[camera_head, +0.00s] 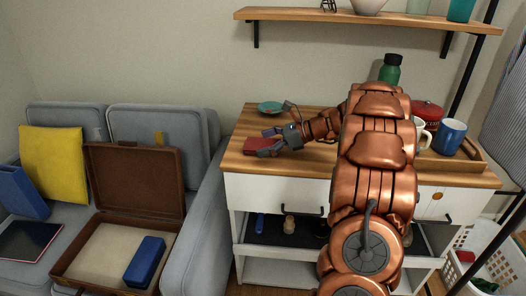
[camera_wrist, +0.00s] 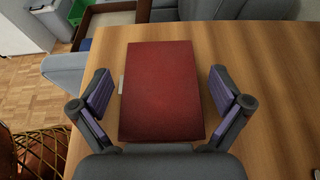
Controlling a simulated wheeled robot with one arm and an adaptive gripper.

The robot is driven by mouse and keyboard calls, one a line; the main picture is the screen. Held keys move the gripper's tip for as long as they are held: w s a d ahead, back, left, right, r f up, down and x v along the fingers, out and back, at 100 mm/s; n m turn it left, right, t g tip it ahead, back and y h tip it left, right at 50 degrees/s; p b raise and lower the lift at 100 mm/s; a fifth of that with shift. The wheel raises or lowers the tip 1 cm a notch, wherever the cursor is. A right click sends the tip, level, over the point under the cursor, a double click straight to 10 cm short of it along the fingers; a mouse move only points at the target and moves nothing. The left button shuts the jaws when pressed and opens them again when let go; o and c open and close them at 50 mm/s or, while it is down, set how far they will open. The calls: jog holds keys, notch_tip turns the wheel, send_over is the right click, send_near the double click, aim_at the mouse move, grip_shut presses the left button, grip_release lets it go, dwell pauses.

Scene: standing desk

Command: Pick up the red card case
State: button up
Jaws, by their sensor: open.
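The red card case (camera_wrist: 162,90) lies flat on the wooden desktop (camera_wrist: 265,80), filling the middle of the wrist view. In the head view the card case (camera_head: 262,145) shows near the desk's left edge, partly hidden by my gripper. My gripper (camera_wrist: 163,90) is open, with one finger on each side of the case's near half. A gap shows between each finger and the case, so it is not gripped. In the head view my gripper (camera_head: 268,142) reaches over the desktop from the right.
A teal dish (camera_head: 270,107) stands behind the case. A green bottle (camera_head: 390,70), a blue mug (camera_head: 449,136) and a wooden tray (camera_head: 468,150) are at the right. A sofa with an open brown case (camera_head: 135,180) is left of the desk. A shelf (camera_head: 365,19) hangs above.

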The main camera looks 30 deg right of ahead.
jog(key=shift+w+a+f, duration=0.2)
jog(key=shift+w+a, duration=0.1)
jog(key=shift+a, duration=0.05)
jog(key=c, duration=1.1)
jog(key=shift+o, duration=0.2)
jog(key=shift+r, duration=0.1)
